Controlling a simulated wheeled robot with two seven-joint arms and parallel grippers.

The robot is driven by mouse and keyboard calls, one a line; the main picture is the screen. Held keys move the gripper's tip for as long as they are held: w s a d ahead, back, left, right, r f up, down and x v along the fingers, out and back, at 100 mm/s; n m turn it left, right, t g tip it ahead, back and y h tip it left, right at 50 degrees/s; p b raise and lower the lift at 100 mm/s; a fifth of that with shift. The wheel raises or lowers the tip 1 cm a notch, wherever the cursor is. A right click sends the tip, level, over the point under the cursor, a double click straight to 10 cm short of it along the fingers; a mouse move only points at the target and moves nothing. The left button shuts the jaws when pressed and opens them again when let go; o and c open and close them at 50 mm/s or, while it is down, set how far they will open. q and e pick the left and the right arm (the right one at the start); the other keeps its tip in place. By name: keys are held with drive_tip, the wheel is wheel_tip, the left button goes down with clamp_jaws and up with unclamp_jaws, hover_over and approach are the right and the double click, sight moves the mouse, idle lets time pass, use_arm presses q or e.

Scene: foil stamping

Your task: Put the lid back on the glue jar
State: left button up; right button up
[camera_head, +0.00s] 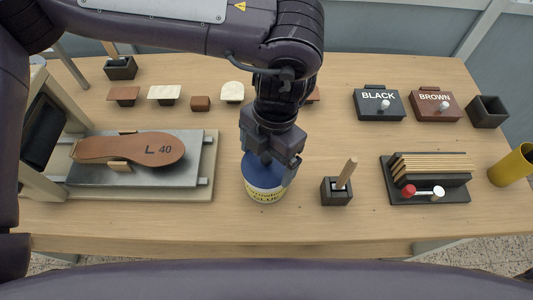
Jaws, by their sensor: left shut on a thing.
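The glue jar (265,196) stands upright near the table's front edge, at the middle of the view, with a white and yellow label. The blue lid (256,172) is at the top of the jar, over its mouth. My left gripper (270,165) comes down from above and is shut on the lid. The gripper hides part of the lid. I cannot tell whether the lid is seated or slightly above the rim. My right gripper is not in view.
A dark holder (336,196) with a wooden stick stands just right of the jar. A press plate with a brown insole (130,148) is at left. A rack (430,177) is at right. BLACK (369,107) and BROWN (427,107) boxes stand behind.

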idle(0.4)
use_arm(q)
drive_tip(key=o, duration=0.7)
drive_tip(key=shift+r, duration=0.1)
drive_tip(key=shift+r+p, duration=2.95)
drive_tip(key=shift+r, duration=0.5)
clamp_jaws()
